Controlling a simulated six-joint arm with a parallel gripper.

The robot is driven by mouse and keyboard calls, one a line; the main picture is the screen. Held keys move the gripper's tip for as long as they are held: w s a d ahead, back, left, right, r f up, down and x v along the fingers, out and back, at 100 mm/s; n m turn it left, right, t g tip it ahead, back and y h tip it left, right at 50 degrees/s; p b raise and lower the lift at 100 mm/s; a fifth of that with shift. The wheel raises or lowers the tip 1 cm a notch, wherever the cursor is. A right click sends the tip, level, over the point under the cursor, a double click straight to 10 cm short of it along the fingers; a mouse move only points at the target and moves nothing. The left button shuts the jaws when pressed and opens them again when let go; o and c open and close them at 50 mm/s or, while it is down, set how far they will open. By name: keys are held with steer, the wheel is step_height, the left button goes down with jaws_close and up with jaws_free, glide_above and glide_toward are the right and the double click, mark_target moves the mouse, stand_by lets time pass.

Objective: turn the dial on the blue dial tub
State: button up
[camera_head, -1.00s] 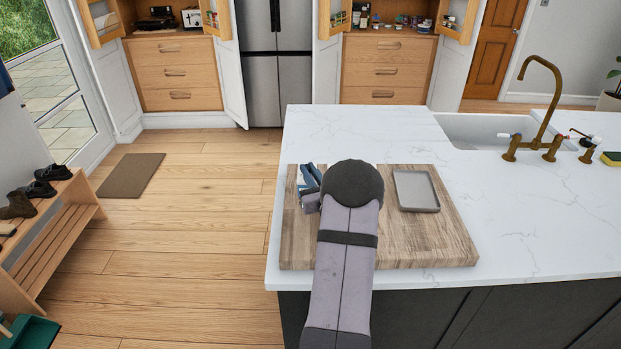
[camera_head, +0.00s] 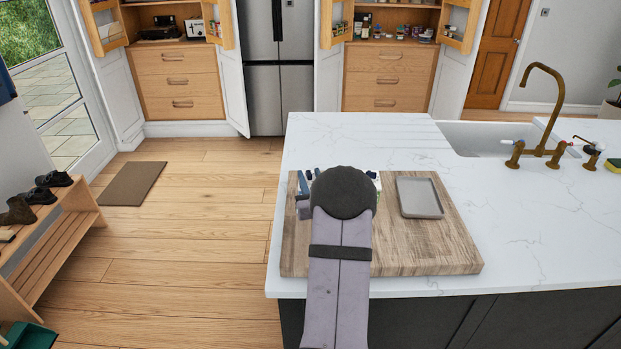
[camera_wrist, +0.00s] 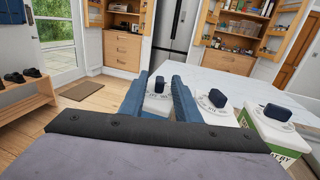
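In the wrist view, three white-topped tubs with dark blue dials stand in a row. The nearest-in-line tub (camera_wrist: 157,102) has its dial (camera_wrist: 159,84) between the two blue fingers of my gripper (camera_wrist: 160,88). The fingers are apart, with a gap visible around the dial; I cannot tell whether they touch it. A middle tub (camera_wrist: 216,115) is to the right, then a tub with a green label (camera_wrist: 277,138). All three dials look alike, and the tubs' body colours are partly hidden. In the head view my arm hides most of the tubs.
A wooden board (camera_head: 425,245) lies on the white marble island (camera_head: 520,230). A grey tray (camera_head: 418,197) sits on the board's right side, with bare wood in front. The sink with a brass tap (camera_head: 540,150) is further right. The cupboards behind stand open.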

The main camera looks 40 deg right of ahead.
steer(key=shift+s, duration=0.1)
steer(key=shift+b+v, duration=1.4)
steer(key=shift+v, duration=2.2)
steer(key=shift+b, duration=0.4)
